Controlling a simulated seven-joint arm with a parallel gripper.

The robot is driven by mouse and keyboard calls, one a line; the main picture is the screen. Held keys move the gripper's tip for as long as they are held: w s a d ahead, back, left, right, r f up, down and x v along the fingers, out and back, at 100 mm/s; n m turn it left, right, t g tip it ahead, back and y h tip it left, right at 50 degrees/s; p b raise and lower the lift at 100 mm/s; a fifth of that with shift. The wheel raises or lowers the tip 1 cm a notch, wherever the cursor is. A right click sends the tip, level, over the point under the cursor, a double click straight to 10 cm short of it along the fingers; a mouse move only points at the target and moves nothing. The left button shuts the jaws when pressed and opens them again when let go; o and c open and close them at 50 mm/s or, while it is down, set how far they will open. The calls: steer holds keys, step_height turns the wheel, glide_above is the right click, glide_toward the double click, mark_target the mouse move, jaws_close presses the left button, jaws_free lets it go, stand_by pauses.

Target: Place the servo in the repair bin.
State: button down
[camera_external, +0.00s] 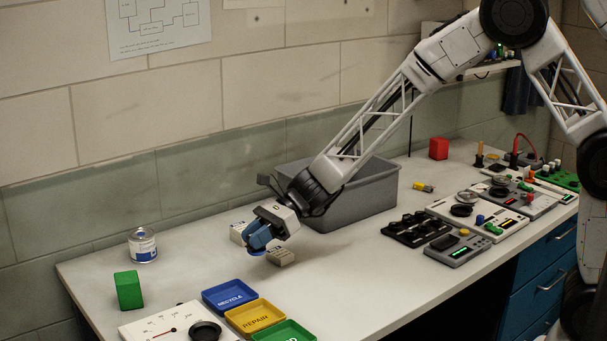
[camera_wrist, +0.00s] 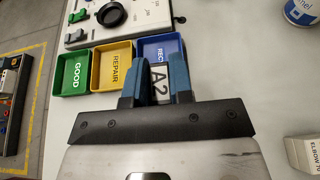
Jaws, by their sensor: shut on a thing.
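My gripper (camera_external: 261,238) is shut on the servo, and its blue fingers are in the air above the bench, behind the bins. In the wrist view the servo (camera_wrist: 159,84) shows a pale face marked A2 between the fingers (camera_wrist: 157,76); the rest of it is hidden. The yellow REPAIR bin (camera_external: 255,317) lies between the blue RECYCLE bin (camera_external: 229,296) and the green GOOD bin (camera_external: 283,334). In the wrist view the yellow bin (camera_wrist: 112,67) is to the left of the fingers, and the fingers overlap the blue bin (camera_wrist: 164,49). The yellow bin looks empty.
A large grey bin (camera_external: 363,211) stands behind my arm. A can (camera_external: 142,246), a green block (camera_external: 128,290) and a dial panel (camera_external: 170,327) are to the left.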

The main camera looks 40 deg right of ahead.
steer(key=shift+s+d+f, duration=0.45)
steer(key=shift+s+f, duration=0.15)
steer(key=shift+s, duration=3.2)
steer(key=shift+s+d+f, duration=0.4)
steer(key=shift+s+f, duration=0.25)
steer(key=shift+s, duration=3.15)
steer(key=shift+s+d+f, duration=0.45)
steer(key=shift+s+f, duration=0.15)
steer(key=shift+s, duration=3.2)
steer(key=shift+w+a, duration=0.1)
steer(key=shift+w, duration=0.05)
glide_above(254, 323)
steer(key=shift+w+f, duration=0.1)
steer(key=shift+f, duration=0.6)
steer(key=shift+f, duration=1.8)
steer(key=shift+f, duration=0.15)
steer(key=c, duration=1)
jaws_free()
